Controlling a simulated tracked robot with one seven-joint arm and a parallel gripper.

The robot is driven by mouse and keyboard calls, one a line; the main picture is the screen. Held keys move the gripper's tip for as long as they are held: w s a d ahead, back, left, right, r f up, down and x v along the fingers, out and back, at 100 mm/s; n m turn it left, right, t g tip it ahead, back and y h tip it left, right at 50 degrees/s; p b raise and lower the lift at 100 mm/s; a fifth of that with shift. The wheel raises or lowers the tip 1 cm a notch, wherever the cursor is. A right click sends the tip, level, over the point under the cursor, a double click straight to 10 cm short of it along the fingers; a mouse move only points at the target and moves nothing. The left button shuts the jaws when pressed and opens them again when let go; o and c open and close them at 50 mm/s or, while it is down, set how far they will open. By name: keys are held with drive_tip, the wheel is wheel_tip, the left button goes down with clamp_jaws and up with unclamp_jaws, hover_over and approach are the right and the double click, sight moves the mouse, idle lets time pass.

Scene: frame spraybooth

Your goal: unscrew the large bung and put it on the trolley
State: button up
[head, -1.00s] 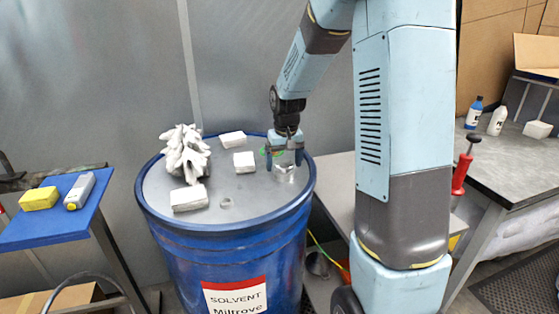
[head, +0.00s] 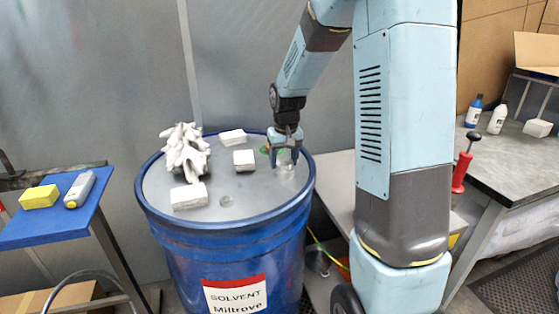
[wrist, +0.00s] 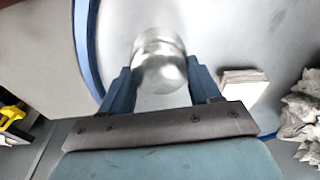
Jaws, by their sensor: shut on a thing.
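The blue solvent drum (head: 228,252) stands upright in the middle of the head view. My gripper (head: 284,163) points down over the right part of its grey lid. In the wrist view my gripper (wrist: 162,82) is shut on the large bung (wrist: 160,62), a shiny silver round piece between the two blue fingers. In the head view the bung is mostly hidden by the fingers; I cannot tell whether it is clear of the lid. A small bung (head: 227,201) sits at the lid's front. The blue-topped trolley (head: 50,236) stands at the left.
White blocks (head: 190,196) and crumpled white gloves (head: 184,152) lie on the lid left of my gripper. A yellow sponge (head: 39,197) and a grey-yellow device (head: 79,189) lie on the trolley; its front part is bare. A grey bench (head: 500,170) with bottles stands right.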

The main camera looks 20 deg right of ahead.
drive_tip(key=shift+n+y, duration=0.3)
drive_tip(key=shift+n, duration=2)
drive_tip(key=shift+n, duration=2.3)
drive_tip(key=n, duration=0.4)
drive_tip(key=shift+g+y, duration=0.3)
drive_tip(key=shift+g, duration=0.1)
drive_tip(key=shift+n, duration=0.3)
